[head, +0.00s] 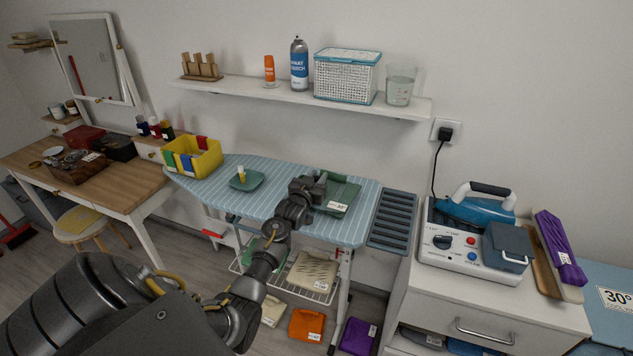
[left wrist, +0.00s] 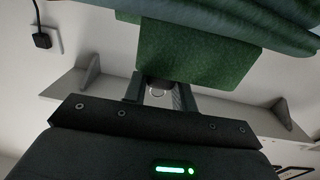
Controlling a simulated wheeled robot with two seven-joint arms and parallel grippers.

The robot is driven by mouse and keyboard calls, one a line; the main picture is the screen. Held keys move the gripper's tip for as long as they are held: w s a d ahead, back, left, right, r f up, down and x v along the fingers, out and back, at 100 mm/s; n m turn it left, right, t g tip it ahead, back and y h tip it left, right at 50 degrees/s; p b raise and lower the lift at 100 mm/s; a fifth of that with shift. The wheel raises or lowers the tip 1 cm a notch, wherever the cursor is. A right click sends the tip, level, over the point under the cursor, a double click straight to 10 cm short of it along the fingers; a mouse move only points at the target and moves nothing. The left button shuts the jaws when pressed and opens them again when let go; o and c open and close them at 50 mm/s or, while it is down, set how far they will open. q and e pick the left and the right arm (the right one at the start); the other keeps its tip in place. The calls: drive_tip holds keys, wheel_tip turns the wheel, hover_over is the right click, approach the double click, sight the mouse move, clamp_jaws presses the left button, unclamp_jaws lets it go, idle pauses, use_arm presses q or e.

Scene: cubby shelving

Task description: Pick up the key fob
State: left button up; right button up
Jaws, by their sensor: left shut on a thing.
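My left gripper (head: 316,190) is over the ironing board, at the left edge of a green folded cloth (head: 343,197) with a white tag. In the left wrist view, the fingers of my left gripper (left wrist: 158,94) are close together around a small dark thing with a pale ring (left wrist: 158,92), which looks like the key fob. The green cloth (left wrist: 195,48) lies just beyond the fingertips there. In the head view the gripper hides the fob. I cannot tell whether the fob touches the cloth. My right gripper is not in view.
The striped ironing board (head: 290,180) also holds a green dish (head: 247,181) and a yellow bin (head: 192,157). A wall shelf (head: 300,97) with bottles and a basket hangs above. A steam iron station (head: 470,250) stands on the cabinet at right.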

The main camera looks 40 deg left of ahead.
use_arm(q)
drive_tip(key=shift+r, duration=0.4)
wheel_tip(320, 180, up, 2)
drive_tip(key=shift+r+b, duration=0.1)
drive_tip(key=shift+b, duration=0.75)
drive_tip(key=s+d+r+b, duration=0.2)
drive_tip(key=s+d+r, duration=0.6)
drive_tip(key=s+r, duration=0.2)
drive_tip(key=shift+s+d, duration=0.2)
drive_tip(key=shift+s, duration=0.45)
